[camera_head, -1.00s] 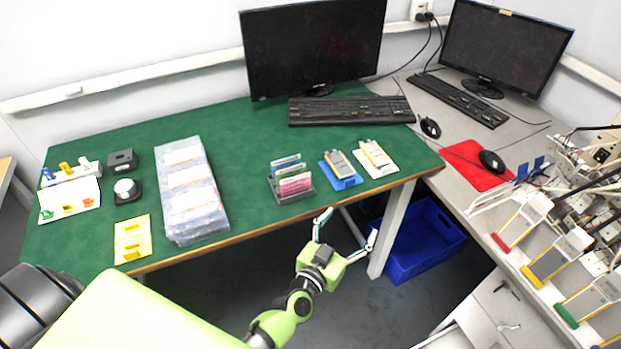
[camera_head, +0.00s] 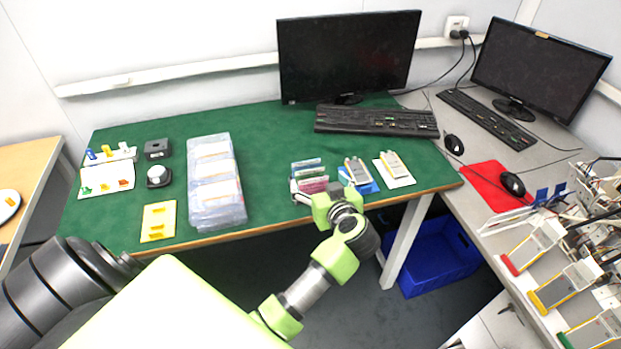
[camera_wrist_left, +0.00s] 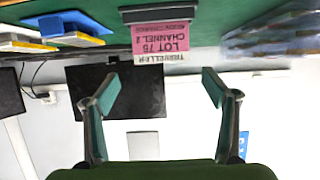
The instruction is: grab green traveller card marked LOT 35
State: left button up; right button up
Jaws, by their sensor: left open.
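A small dark rack of upright cards (camera_head: 308,178) stands near the front edge of the green table. A pink card (camera_head: 314,186) is at its front. Behind it, card edges include a greenish one (camera_head: 307,168), whose lettering is unreadable. In the left wrist view, upside down, the pink card (camera_wrist_left: 162,42) reads TRAVELLER, CHANNEL 2, LOT 75. No LOT 35 marking is legible in either view. My left gripper (camera_wrist_left: 158,78) is open and empty, its fingers spread either side of the pink card in that view, apart from it. My right gripper is not in view.
Right of the rack are a blue tray (camera_head: 366,187) and a white tray (camera_head: 401,180) with cells. Clear plastic boxes (camera_head: 214,180) and a yellow tray (camera_head: 158,222) are at left. A blue bin (camera_head: 440,262) sits on the floor. Green table lies bare behind the rack.

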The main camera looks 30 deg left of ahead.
aim_at(310, 172)
pick_arm(q)
jog(key=x, duration=0.3)
jog(key=shift+w+a, duration=0.15)
jog(key=shift+w, duration=0.05)
jog(key=shift+x, duration=2.7)
jog(key=shift+s+f, duration=0.15)
jog(key=shift+s, duration=0.1)
jog(key=c, duration=0.9)
